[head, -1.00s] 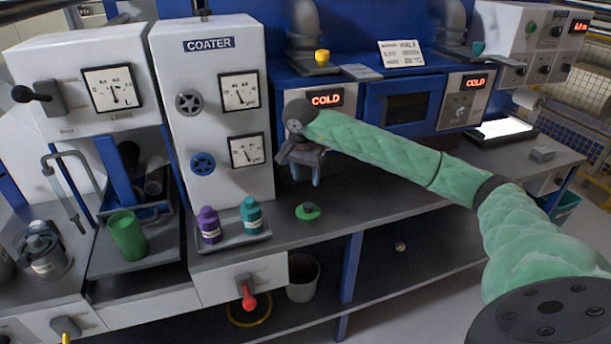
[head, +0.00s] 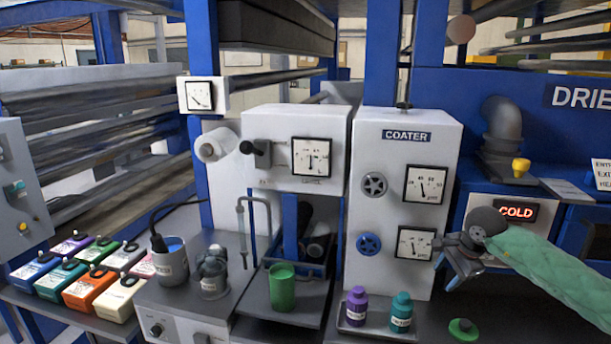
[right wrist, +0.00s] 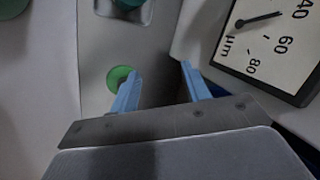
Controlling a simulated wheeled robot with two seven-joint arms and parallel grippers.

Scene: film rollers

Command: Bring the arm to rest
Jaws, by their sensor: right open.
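My right arm, in a green sleeve (head: 550,265), comes in from the right in the head view. My right gripper (head: 446,282) hangs in front of the coater's (head: 385,180) right edge, beside its lower gauge (head: 415,243). In the right wrist view its two blue fingers (right wrist: 160,82) stand apart with nothing between them. A green round object (right wrist: 118,78) on the bench shows beyond the left finger; it also shows in the head view (head: 463,328), below the gripper. My left gripper is not in view.
A purple bottle (head: 356,306) and a teal bottle (head: 401,312) stand on a tray before the coater. A green cup (head: 282,288) stands to their left. Several coloured boxes (head: 88,287) lie at far left. A display reading COLD (head: 516,212) is behind my arm.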

